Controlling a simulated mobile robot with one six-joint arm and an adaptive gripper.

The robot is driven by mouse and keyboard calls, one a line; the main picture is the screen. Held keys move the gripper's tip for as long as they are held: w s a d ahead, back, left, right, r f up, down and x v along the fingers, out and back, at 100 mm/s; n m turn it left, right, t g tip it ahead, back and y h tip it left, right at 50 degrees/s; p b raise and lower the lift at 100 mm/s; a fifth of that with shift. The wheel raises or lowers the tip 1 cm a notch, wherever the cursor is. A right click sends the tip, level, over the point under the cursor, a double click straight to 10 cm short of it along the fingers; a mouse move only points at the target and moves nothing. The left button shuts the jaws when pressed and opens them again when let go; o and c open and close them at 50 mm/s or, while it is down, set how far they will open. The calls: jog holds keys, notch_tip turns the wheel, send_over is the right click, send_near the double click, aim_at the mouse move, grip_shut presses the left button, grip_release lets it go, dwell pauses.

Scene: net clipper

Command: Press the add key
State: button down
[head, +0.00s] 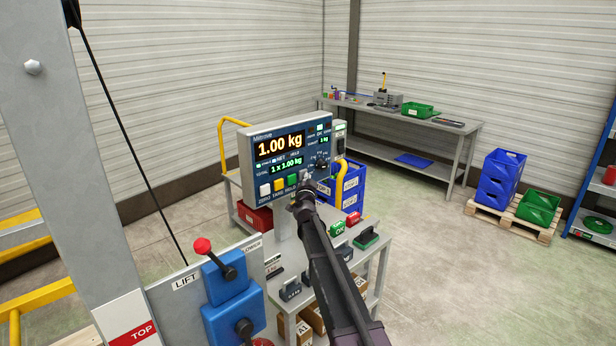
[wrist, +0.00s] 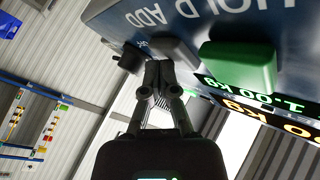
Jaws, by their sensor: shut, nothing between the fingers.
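The weighing indicator (head: 262,168) is a grey box with a dark blue face; its display reads 1.00 kg and 1 x 1.00 kg. White, yellow and green keys (head: 292,183) sit in a row along its lower face. In the wrist view the face is upside down, and the grey add key (wrist: 176,50) shows by the ADD label, beside the green hold key (wrist: 238,65). My gripper (head: 304,190) is shut and empty, its fingertips (wrist: 158,68) at the grey key's near edge. I cannot tell whether they touch it. In the head view my gripper mostly hides that key.
A round black knob (head: 322,160) is on the indicator's right side, close to my gripper. The indicator stands over a grey bench (head: 371,270) with weights and a green-handled block (head: 367,238). A blue lift control box (head: 230,285) is at front left. Floor to the right is free.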

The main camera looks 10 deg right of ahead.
jog(key=shift+s, duration=0.1)
jog(key=shift+s+d, duration=0.45)
jog(key=shift+s, duration=0.1)
jog(key=shift+s+d, duration=0.75)
jog(key=shift+s, duration=0.3)
jog(key=shift+s+d, duration=0.7)
jog(key=shift+s, duration=0.3)
